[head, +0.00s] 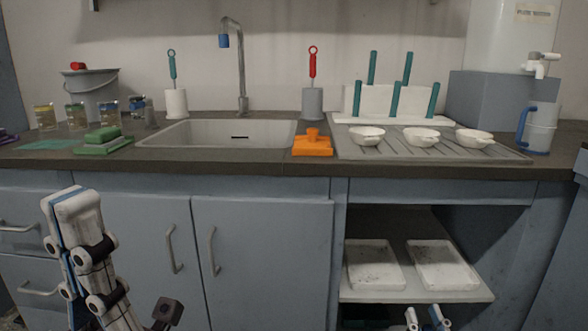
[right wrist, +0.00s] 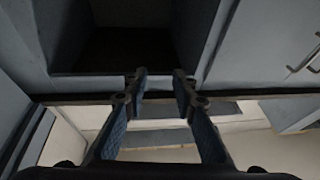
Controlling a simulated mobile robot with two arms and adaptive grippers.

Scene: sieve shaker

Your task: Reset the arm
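My left gripper (head: 76,205), white with blue and dark joints, rises at the lower left of the head view in front of the cabinet doors. I see it from the side, so the gap between its fingers is hidden. No object shows on it. My right gripper (head: 426,318) shows only its fingertips at the bottom edge of the head view, below the open shelf. In the right wrist view its two blue-padded fingers (right wrist: 160,78) stand apart with nothing between them. A dark cabinet opening lies beyond them.
The counter carries a sink (head: 215,133), an orange tool (head: 312,144), a green brush (head: 103,137) and several white bowls (head: 421,136) on a drainboard. Two white trays (head: 374,265) (head: 443,266) lie on the open shelf (head: 415,297). The counter's front edge and cabinet doors (head: 262,255) stand before me.

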